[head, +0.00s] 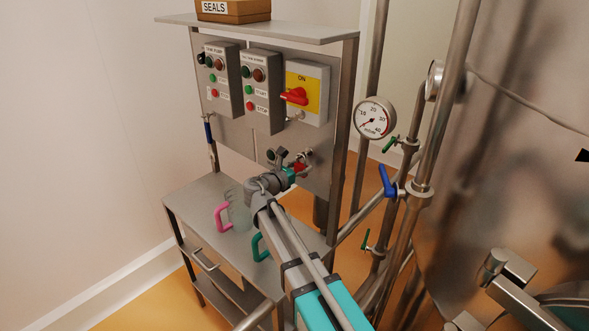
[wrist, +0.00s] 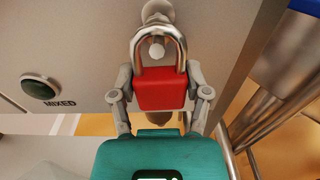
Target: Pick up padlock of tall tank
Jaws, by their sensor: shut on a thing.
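A red padlock (wrist: 160,92) with a steel shackle fills the middle of the wrist view. A peg with a pale round end shows inside its shackle, against the grey panel (wrist: 75,70). The padlock also shows small at the panel's lower right in the head view (head: 299,168). My gripper (wrist: 161,94) is shut on the padlock's red body, one finger on each side. In the head view my gripper (head: 296,165) reaches up to the panel, partly hiding the padlock. I cannot tell whether the shackle still bears on the peg.
A bench (head: 190,197) below holds a pink-handled jug (head: 222,216) and a green-handled jug (head: 261,247). Control boxes (head: 220,80) and a red ON switch (head: 296,96) sit above. Pipes with a blue valve lever (head: 387,181) and a large tank (head: 500,150) stand right.

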